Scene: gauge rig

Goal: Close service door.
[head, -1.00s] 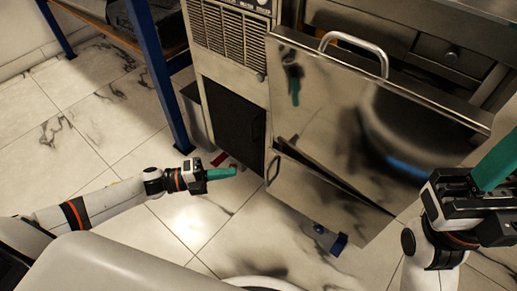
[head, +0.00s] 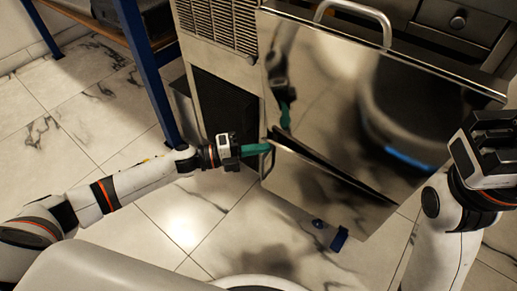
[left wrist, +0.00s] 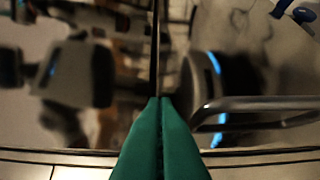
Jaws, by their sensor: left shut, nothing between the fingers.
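A low steel panel with a small bar handle, which looks like the service door (head: 315,185), sits below a large shiny steel panel (head: 350,95). A dark wedge-shaped gap runs between them, so the lower panel looks tilted ajar. My left gripper (head: 267,148) is shut and empty, its green fingertips at the left edge of the panels, by the handle (head: 269,163). In the left wrist view the shut fingers (left wrist: 160,100) point at the seam, with the handle (left wrist: 260,105) to their right. Contact cannot be told. My right gripper (head: 490,140) is at the right; its fingers do not show clearly.
A vented cabinet (head: 218,25) with a dark lower recess (head: 225,110) stands to the left of the panels. A blue table leg (head: 150,75) rises behind my left arm. A small blue object (head: 339,239) is on the floor below. The tiled floor in front is largely clear.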

